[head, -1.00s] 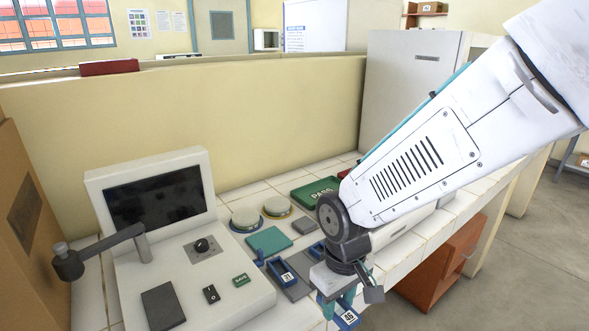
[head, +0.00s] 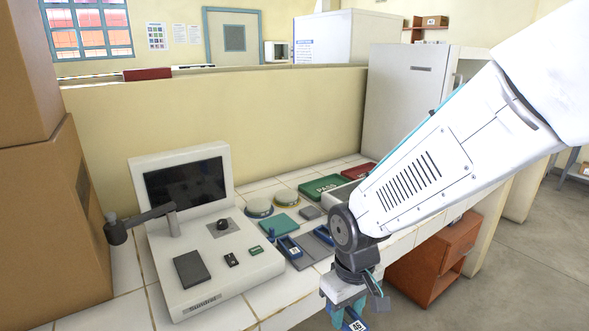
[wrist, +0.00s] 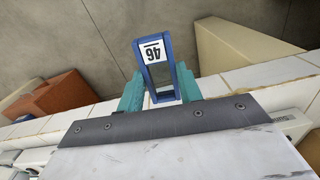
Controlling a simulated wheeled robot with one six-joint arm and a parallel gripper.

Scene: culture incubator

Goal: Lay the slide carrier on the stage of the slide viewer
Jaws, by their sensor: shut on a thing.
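My gripper (wrist: 160,95) is shut on a blue slide carrier (wrist: 168,70) with a white label reading 46. The carrier (head: 353,324) also shows at the bottom edge of the head view, partly cut off, and hangs in front of the counter's front edge. The slide viewer (head: 205,235) is a white console with a dark screen, left of my gripper on the counter. Its stage seems to be the dark square plate (head: 191,270) on the sloped front, which is bare. A dark jointed arm stands over the viewer's left side.
Another blue carrier (head: 290,247) lies right of the viewer, by a grey tray (head: 318,254) and a teal pad (head: 279,224). A green PASS tray (head: 325,187) and round dishes are behind. Cardboard boxes (head: 60,220) stand at the left.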

